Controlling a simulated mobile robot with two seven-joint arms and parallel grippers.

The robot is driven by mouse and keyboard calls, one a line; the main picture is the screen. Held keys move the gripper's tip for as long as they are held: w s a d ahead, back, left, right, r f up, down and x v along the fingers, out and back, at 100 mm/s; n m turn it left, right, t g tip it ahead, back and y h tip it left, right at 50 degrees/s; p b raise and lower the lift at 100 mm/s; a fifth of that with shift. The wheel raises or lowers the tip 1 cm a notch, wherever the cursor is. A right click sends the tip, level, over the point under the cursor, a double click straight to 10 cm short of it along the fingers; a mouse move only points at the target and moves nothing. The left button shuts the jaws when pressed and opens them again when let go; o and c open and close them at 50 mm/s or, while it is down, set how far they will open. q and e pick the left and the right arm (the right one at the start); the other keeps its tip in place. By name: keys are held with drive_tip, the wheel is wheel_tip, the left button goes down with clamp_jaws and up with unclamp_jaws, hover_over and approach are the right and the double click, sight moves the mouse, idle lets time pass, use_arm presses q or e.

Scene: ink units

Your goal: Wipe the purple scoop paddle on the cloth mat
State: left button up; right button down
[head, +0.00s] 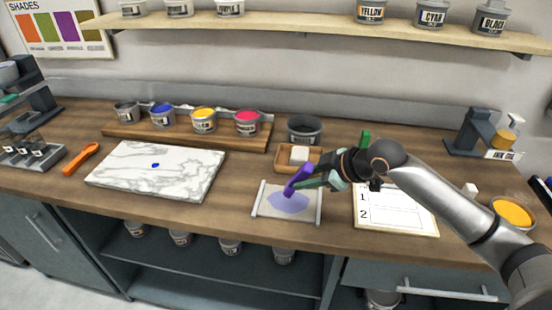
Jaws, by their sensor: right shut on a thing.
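The purple scoop paddle (298,180) is held by my right gripper (322,176), which is shut on it. The paddle tilts down to the left, with its lower end over the cloth mat (268,209). The mat is pale, with bars along its left and right sides and a light purple patch in its middle. The paddle's lower end appears at or just above the patch; I cannot tell if it touches. My left gripper is not in view.
A marble slab (190,181) with a small blue dab lies to the left. Ink cans (204,122) stand on a wooden board behind. A numbered sheet (400,214) lies right of the mat, under my right arm. An orange paddle (82,158) lies far left. A yellow-filled bowl (512,213) stands far right.

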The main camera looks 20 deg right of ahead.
sight(307, 166)
drive_tip(key=shift+r, duration=1.95)
